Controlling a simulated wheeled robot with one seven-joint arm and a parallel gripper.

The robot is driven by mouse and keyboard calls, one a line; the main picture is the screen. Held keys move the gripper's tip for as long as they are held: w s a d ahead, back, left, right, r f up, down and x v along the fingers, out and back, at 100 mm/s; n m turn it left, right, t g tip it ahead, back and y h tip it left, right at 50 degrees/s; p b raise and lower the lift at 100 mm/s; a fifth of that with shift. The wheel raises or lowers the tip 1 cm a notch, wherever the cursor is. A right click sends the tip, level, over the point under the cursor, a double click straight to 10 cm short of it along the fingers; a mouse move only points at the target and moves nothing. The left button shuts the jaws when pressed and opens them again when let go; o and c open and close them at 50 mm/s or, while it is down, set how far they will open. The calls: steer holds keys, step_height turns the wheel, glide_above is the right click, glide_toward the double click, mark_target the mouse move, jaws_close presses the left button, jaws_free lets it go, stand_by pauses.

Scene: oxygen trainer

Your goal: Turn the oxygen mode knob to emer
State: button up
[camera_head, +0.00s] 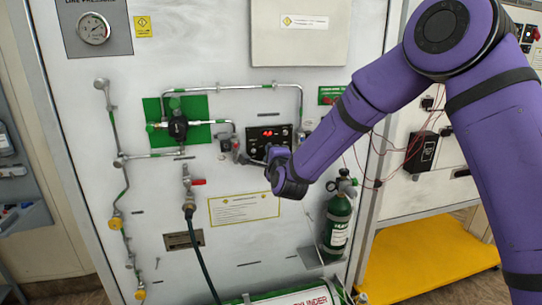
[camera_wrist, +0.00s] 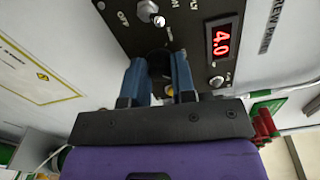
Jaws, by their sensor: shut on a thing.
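The oxygen mode knob (camera_wrist: 160,64) is a dark round knob on the black control panel (camera_head: 285,133); in the wrist view it sits between my gripper's two blue fingers, and much of it is hidden by them. My gripper (camera_wrist: 159,68) is shut on this knob. In the head view my purple wrist covers the lower part of the panel, so the knob cannot be made out there. The knob's pointer and mode labels, including emer, are not readable in either view.
A metal toggle switch (camera_wrist: 148,10) and a red display (camera_wrist: 221,39) reading 4.0 are close to the fingers. Pipes and a black regulator (camera_head: 178,127) are left of the panel. A green cylinder (camera_head: 337,225) stands below right.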

steer(key=shift+m, duration=1.1)
steer(key=o, duration=0.9)
steer(key=shift+s, duration=0.1)
steer(key=v, duration=1)
steer(key=shift+s+d, duration=0.15)
steer(key=shift+s, duration=0.15)
steer(key=shift+r, duration=0.1)
